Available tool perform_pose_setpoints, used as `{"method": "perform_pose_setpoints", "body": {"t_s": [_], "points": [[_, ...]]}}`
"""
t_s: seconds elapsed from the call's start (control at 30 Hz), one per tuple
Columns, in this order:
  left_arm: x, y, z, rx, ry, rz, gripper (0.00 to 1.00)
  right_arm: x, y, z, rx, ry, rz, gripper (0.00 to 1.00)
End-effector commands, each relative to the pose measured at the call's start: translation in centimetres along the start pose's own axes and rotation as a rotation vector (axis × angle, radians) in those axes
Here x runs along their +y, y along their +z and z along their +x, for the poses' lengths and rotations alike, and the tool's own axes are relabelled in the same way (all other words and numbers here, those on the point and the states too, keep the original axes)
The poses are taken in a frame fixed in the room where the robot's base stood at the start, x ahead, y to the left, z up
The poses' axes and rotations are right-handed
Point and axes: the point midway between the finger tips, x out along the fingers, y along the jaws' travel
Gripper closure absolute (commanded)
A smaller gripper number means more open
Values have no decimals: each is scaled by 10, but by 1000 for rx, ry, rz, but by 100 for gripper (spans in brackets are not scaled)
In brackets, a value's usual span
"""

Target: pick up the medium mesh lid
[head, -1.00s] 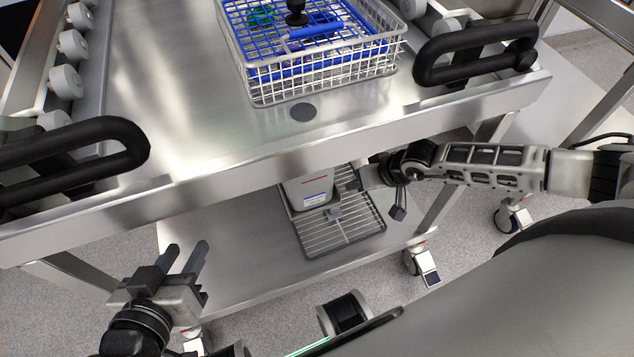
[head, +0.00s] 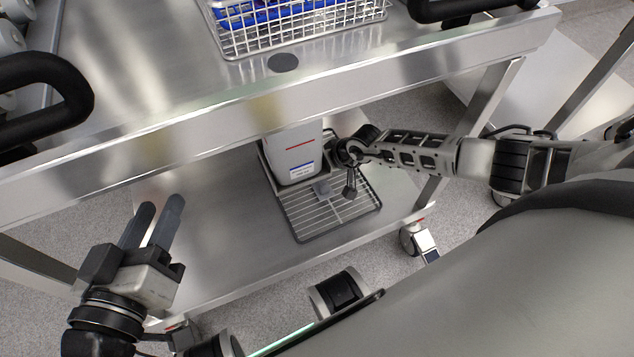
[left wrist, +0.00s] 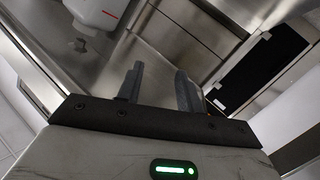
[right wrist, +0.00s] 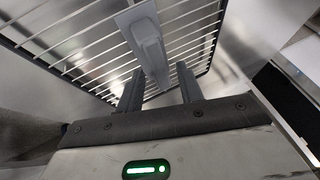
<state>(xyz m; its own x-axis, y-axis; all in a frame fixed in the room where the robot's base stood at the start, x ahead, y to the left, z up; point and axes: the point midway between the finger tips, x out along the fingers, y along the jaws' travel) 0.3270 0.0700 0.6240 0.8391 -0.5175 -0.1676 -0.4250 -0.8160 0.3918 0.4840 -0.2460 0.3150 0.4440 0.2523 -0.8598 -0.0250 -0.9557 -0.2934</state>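A wire grid with a dark frame, which looks like the mesh lid (head: 322,217), lies on the lower shelf of the steel cart. A small grey handle (head: 322,188) stands on it. My right gripper (right wrist: 158,82) is open above the grid. In the right wrist view the grey handle (right wrist: 148,42) lies just beyond and partly between its fingertips, and I see no grip on it. In the head view the right fingers are hard to make out. My left gripper (head: 155,213) is open and empty at the left, in front of the cart.
A white container (head: 293,155) stands at the back of the grid, under the cart's top edge (head: 250,110). A wire basket (head: 300,25) with blue contents sits on the top. A black cart handle (head: 60,75) juts out at the left. The lower shelf (head: 215,225) is clear left of the grid.

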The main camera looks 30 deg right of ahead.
Motion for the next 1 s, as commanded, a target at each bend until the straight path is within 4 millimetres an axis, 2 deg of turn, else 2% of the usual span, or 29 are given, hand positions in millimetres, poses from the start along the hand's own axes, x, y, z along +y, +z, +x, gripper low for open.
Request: {"method": "perform_pose_setpoints", "body": {"t_s": [0.03, 0.1, 0.37, 0.4, 0.5, 0.53, 0.87, 1.0], "points": [[0, 3, 1, 13, 11, -16, 64, 1, 2, 11, 1, 0, 1, 63], [1, 0, 1, 25, 21, -32, 64, 1, 1, 16, 1, 0, 1, 63], [4, -3, 1, 32, 29, -44, 64, 0, 0, 17, 0, 0, 0, 63], [4, -3, 1, 32, 29, -44, 64, 0, 0, 17, 0, 0, 0, 66], [4, -3, 1, 31, 29, -43, 64, 0, 0, 17, 0, 0, 0, 94], [4, -3, 1, 31, 29, -43, 64, 0, 0, 17, 0, 0, 0, 100], [4, -4, 1, 31, 28, -41, 64, 0, -1, 15, 2, -1, 0, 100], [5, -12, -1, 27, 14, -14, 64, -5, -10, 0, 4, -1, -3, 100]]}}
